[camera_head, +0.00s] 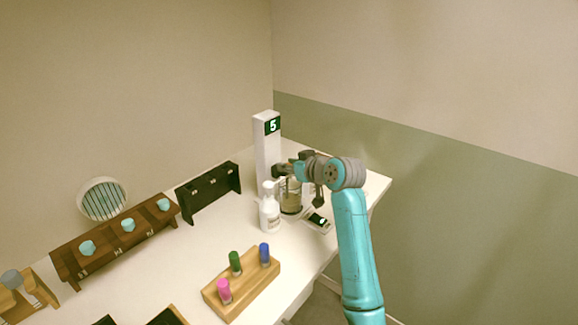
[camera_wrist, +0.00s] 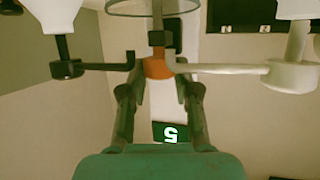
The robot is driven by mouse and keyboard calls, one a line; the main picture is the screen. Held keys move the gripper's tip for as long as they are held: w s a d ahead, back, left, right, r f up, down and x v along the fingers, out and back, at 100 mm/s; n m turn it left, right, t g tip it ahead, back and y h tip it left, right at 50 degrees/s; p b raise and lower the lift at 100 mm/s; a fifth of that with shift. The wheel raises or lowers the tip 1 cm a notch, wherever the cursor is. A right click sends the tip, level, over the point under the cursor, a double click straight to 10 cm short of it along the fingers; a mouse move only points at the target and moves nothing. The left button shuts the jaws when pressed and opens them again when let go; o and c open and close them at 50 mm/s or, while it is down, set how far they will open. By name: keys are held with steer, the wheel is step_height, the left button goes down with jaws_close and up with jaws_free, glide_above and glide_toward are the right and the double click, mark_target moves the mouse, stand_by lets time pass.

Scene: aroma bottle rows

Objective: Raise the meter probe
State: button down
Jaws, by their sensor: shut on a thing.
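A white meter column (camera_head: 265,160) with a green display reading 5 (camera_head: 272,126) stands at the back of the table; the display also shows upside down in the wrist view (camera_wrist: 170,132). My gripper (camera_head: 280,171) is at the column's front, above a glass beaker (camera_head: 291,199). In the wrist view my gripper (camera_wrist: 159,88) is shut on an orange knob (camera_wrist: 158,68), one finger on each side. A thin rod, seemingly the probe (camera_wrist: 157,18), runs from a black block by the knob towards the glass rim (camera_wrist: 150,10). The head view hides the knob behind my gripper.
A white bottle (camera_head: 269,210) stands close left of the beaker. A small device with a dark screen (camera_head: 318,220) lies to the right. A wooden block with coloured vials (camera_head: 242,286), a brown rack (camera_head: 115,240) and a black rack (camera_head: 208,192) stand further left and forward.

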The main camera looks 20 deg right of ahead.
step_height(320, 180, up, 11)
steer(key=shift+r, duration=0.1)
steer(key=c, duration=0.8)
jaws_free()
steer(key=shift+c, duration=0.2)
steer(key=v, duration=1.2)
